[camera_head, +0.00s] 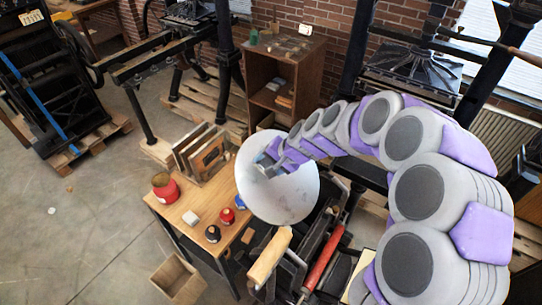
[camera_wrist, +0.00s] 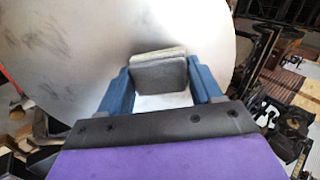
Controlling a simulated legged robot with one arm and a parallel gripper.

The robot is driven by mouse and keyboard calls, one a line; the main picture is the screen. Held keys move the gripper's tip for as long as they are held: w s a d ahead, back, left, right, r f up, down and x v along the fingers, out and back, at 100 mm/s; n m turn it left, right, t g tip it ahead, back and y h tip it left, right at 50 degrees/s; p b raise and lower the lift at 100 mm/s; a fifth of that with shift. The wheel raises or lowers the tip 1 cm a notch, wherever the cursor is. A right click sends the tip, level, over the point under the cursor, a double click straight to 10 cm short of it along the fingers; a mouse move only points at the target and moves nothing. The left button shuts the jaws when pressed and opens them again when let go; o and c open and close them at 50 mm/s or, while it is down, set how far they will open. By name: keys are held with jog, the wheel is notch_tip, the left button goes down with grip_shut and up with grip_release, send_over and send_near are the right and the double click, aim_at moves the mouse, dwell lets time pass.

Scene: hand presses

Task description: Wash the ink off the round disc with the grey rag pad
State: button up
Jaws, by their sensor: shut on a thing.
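The round disc (camera_head: 283,196) is a pale metal plate tilted on the hand press, right of the wooden table. In the wrist view the disc (camera_wrist: 150,35) fills the upper left, with dark ink smudges (camera_wrist: 40,45) on its left part. My gripper (camera_head: 268,166) is at the disc's upper left area. In the wrist view its blue fingers (camera_wrist: 160,90) are shut on the grey rag pad (camera_wrist: 158,72), which lies against or very close to the disc; I cannot tell if it touches.
The wooden table (camera_head: 170,212) holds a red can (camera_head: 164,187), small ink jars (camera_head: 212,233) and wooden frames (camera_head: 205,152). A press with a red roller (camera_head: 323,258) and a wooden handle (camera_head: 269,257) stands below the disc. An open box (camera_head: 178,278) is on the floor. Floor at left is clear.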

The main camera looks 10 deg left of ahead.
aim_at(254, 193)
jog(key=shift+s+a+f+b, duration=0.1)
jog(key=shift+s+f+b, duration=0.15)
jog(key=shift+s, duration=1)
jog(key=shift+s+a+f+b, duration=0.1)
jog(key=shift+s+f, duration=0.3)
jog(key=shift+s, duration=0.8)
jog(key=shift+s+a+f+b, duration=0.1)
jog(key=shift+s+f+b, duration=0.15)
jog(key=shift+s, duration=1.65)
jog(key=shift+p+v, duration=0.65)
jog(key=shift+v, duration=1.1)
jog(key=shift+p+v, duration=0.4)
jog(key=shift+v, duration=1.35)
jog(key=shift+w, duration=0.1)
